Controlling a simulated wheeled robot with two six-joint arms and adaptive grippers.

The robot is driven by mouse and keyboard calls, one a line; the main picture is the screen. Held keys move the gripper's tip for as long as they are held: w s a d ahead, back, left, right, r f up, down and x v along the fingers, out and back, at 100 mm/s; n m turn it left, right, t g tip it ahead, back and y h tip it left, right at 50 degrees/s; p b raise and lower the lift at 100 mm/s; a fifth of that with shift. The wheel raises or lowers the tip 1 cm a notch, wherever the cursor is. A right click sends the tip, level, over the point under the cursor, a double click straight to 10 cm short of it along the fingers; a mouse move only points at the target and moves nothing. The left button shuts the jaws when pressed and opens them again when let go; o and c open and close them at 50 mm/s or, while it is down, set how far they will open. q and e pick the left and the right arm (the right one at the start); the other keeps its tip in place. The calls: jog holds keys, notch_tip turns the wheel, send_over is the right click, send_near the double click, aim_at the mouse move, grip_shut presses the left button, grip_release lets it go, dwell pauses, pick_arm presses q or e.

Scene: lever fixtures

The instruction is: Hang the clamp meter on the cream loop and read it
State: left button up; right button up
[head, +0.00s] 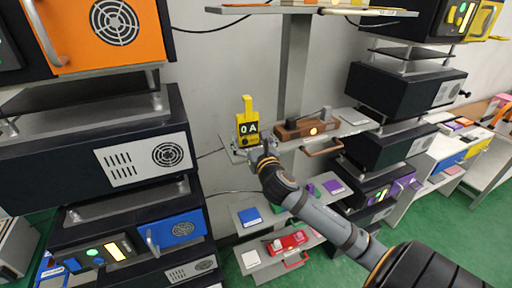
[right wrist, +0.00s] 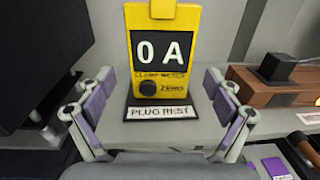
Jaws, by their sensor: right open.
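The yellow clamp meter (head: 243,119) stands upright on the middle shelf, its dark display reading "0 A". I cannot make out a cream loop. My left gripper is not in view.
A brown wooden block with a dark lever (head: 300,127) sits right of the meter on the same shelf. Dark equipment racks (head: 100,150) stand left, and others (head: 400,105) right. A lower shelf holds a red device (head: 287,243). Thin black cables run along the wall.

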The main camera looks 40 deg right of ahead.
jog(key=v, duration=0.8)
jog(key=shift+s+a, duration=0.2)
jog(key=shift+s, duration=0.05)
jog(key=shift+s+r, duration=0.1)
